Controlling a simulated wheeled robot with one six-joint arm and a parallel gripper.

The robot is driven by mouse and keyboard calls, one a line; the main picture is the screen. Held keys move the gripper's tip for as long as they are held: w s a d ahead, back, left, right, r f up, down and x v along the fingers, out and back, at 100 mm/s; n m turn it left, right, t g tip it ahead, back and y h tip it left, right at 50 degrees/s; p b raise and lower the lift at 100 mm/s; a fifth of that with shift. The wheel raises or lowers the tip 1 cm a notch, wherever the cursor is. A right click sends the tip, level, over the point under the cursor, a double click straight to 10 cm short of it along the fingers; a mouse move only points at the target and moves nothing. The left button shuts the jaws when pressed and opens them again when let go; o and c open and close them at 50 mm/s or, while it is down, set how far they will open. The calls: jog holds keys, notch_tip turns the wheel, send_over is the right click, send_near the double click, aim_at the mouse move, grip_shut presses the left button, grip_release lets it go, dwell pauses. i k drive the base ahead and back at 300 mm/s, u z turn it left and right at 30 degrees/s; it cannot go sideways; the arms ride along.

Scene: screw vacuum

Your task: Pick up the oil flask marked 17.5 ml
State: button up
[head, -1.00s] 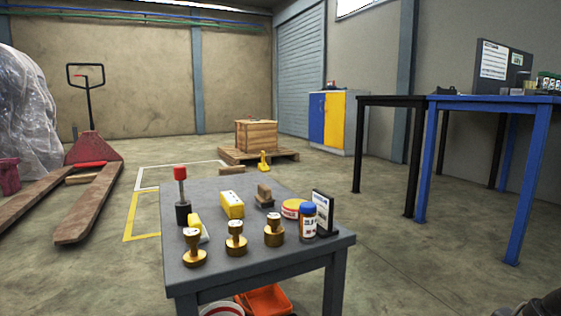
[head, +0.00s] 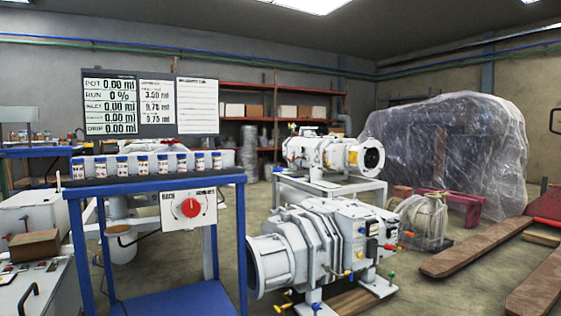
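A row of several small flasks (head: 162,163) with blue caps and white-and-red labels stands upright on the dark top shelf (head: 150,184) of a blue stand, at the left of the head view. My gripper is not in view.
A dark board (head: 151,103) with POT, RUN and DRIP readings rises behind the flasks. A control box with a red knob (head: 190,208) hangs below the shelf. A white vacuum pump (head: 320,245) stands close on the right. Pallet-truck forks (head: 475,247) lie on the floor farther right.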

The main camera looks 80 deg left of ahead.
aim_at(143, 160)
jog(key=u, duration=3.25)
